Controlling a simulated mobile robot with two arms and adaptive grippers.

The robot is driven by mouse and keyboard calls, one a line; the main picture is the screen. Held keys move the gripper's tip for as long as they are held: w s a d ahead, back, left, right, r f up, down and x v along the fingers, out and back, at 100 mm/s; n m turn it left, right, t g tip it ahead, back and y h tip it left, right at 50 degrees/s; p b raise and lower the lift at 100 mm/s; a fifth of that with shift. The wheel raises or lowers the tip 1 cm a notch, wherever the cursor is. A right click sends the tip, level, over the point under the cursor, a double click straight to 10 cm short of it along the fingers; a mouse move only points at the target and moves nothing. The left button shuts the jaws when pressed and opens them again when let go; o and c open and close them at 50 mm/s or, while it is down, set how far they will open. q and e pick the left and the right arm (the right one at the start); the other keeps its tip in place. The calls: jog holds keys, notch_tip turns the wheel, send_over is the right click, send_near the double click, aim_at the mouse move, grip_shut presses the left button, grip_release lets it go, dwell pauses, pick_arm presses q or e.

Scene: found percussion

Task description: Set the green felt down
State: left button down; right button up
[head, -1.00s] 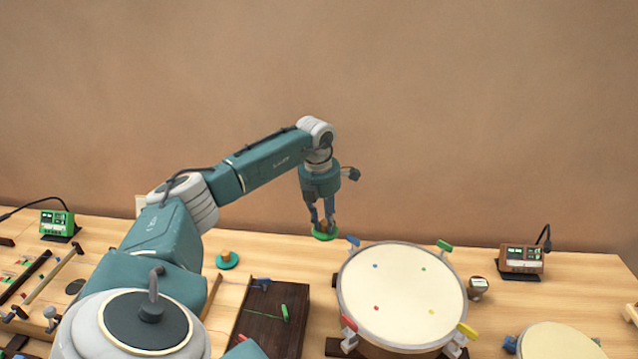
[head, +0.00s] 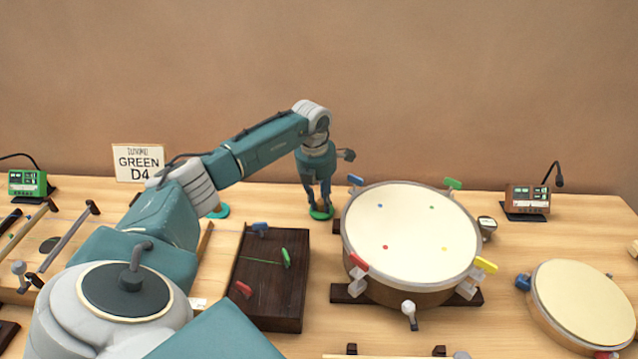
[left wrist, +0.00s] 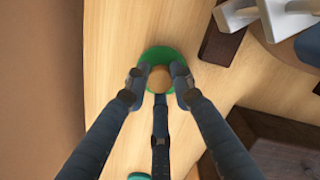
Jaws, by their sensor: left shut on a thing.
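The green felt (head: 321,214) is a flat round green disc with a small round wooden knob on top. My left gripper (head: 319,202) points down and is shut on the knob. The felt is at or very close to the wooden tabletop, left of the big drum; I cannot tell if it touches. In the left wrist view the green felt (left wrist: 158,52) shows around the knob, between the fingertips of my left gripper (left wrist: 159,78). My right gripper is not in view.
The big drum (head: 410,230) with coloured tabs stands close right of the felt. A dark wooden block (head: 268,285) lies in front. A teal disc (head: 219,211) is to the left, partly behind my arm. A "GREEN D4" card (head: 139,163) stands at the back.

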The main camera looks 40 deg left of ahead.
aim_at(318, 206)
pick_arm(q)
jog(key=shift+d, duration=0.15)
jog(key=c, duration=1.5)
grip_release()
jog(key=r+p, duration=0.3)
jog(key=r, duration=0.1)
jog(key=s+r+p, duration=0.1)
jog(key=r+p, duration=0.2)
jog(key=r, duration=0.1)
jog(key=r+p, duration=0.3)
jog(key=r, duration=0.1)
jog(key=shift+s+r+p, duration=0.1)
jog(key=shift+s+p, duration=0.1)
jog(key=shift+p, duration=0.1)
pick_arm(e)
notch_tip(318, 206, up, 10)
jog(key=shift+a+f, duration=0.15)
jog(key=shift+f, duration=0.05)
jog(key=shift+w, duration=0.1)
